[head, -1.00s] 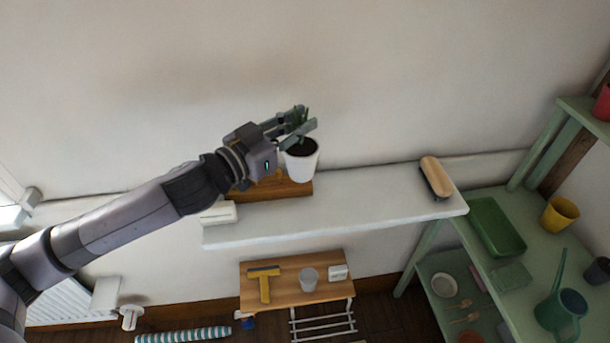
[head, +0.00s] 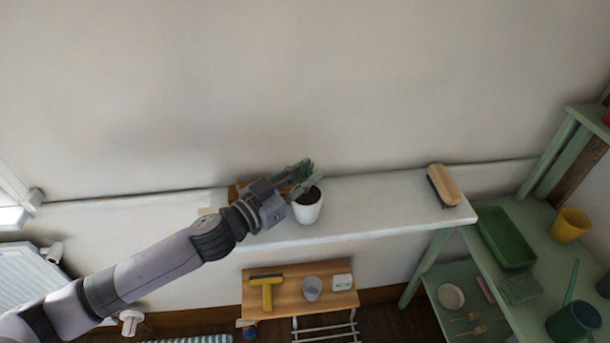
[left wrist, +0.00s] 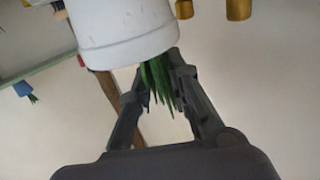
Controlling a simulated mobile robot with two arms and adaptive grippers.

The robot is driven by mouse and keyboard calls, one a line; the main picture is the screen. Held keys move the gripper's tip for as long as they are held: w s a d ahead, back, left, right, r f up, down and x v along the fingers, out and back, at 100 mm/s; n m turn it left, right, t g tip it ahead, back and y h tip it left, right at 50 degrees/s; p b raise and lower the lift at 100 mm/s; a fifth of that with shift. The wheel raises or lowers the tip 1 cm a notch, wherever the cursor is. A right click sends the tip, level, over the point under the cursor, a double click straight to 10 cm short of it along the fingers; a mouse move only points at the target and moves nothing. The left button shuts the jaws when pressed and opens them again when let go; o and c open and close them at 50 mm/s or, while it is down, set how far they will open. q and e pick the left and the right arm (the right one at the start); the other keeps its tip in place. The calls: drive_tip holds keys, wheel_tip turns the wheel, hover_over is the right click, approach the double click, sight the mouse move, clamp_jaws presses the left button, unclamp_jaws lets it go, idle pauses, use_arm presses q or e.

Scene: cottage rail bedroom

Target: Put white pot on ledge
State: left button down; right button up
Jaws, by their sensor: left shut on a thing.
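The white pot (head: 308,210) holds dark soil and a green spiky plant. My left gripper (head: 302,180) is shut on it at its upper rim and plant side, and the pot is upright. It stands against the ledge (head: 370,206) in the head view; whether its base touches the ledge or hangs just above I cannot tell. In the left wrist view the pot (left wrist: 125,30) shows at the top, with the green leaves between the fingers (left wrist: 165,75). My right gripper is not in view.
A wooden brush (head: 443,185) lies at the ledge's right end. A wooden item (head: 236,190) sits on the ledge behind my gripper. The ledge between pot and brush is clear. Below is a small wooden table (head: 300,297); green shelves (head: 540,220) stand at right.

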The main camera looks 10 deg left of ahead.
use_arm(q)
drive_tip(key=c, duration=2)
unclamp_jaws()
drive_tip(key=shift+f, duration=0.2)
drive_tip(key=o, duration=0.5)
drive_tip(key=shift+s+a+r, duration=0.1)
drive_tip(key=shift+r, duration=0.05)
drive_tip(key=shift+b+v, duration=1.65)
drive_tip(key=shift+v, duration=4.25)
drive_tip(key=shift+s, duration=0.1)
